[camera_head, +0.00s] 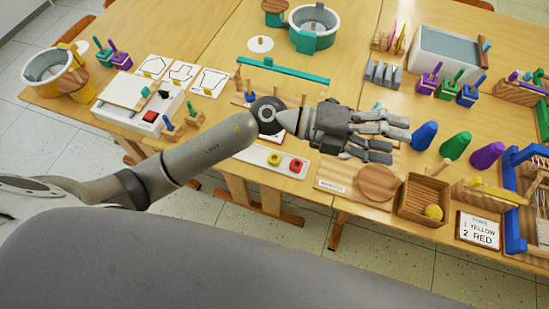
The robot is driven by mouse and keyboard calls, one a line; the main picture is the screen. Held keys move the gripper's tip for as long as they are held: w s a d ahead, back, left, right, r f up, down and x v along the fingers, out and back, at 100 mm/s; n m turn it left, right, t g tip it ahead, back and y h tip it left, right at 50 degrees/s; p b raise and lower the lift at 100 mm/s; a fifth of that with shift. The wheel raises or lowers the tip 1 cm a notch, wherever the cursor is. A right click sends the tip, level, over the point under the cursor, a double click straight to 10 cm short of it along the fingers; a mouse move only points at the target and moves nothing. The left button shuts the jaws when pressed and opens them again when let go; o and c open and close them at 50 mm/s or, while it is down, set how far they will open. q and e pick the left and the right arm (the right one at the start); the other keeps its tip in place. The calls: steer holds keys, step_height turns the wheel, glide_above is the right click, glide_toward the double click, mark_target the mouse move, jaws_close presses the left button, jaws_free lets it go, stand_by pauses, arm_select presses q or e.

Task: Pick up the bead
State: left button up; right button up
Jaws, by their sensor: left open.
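A small yellow round bead-like piece (274,158) and a red one (295,165) sit on a white strip (253,153) near the table's front edge. A larger yellow ball (433,212) lies in an open wooden box (424,193) at the front right. I cannot tell which of these is the bead. My left gripper (398,138) is open over the table, its fingers pointing right, up and right of the white strip and up and left of the box. It touches none of these pieces that I can see. My right gripper is not in view.
A round wooden disc (378,183) lies left of the box. A sign (479,231) reads "1 YELLOW 2 RED". Blue, green and purple pegs (455,145) stand right of my gripper. A blue frame (513,200) is at the right edge. The tabletop's back middle has free room.

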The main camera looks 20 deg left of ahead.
arm_select(q)
step_height(320, 180, down, 8)
steer(key=s+a+m+g+y, duration=0.2)
steer(key=a+m+g+y, duration=0.1)
steer(key=y, duration=0.3)
steer(key=t+y, duration=0.1)
steer(key=y, duration=1)
glide_above(274, 157)
steer(key=s, duration=0.1)
step_height(274, 157, down, 8)
steer(key=shift+y, duration=0.3)
steer(key=f, duration=0.2)
steer(key=f+p, duration=0.1)
steer(key=f, duration=0.1)
steer(key=shift+d+f, duration=0.2)
steer(key=shift+f, duration=0.05)
steer(key=f, duration=0.1)
steer(key=f+p, duration=0.1)
steer(key=f, duration=0.3)
steer(key=shift+s+f+p, duration=0.25)
steer(key=shift+p, duration=0.1)
steer(key=shift+f, duration=0.35)
steer(key=c, duration=0.8)
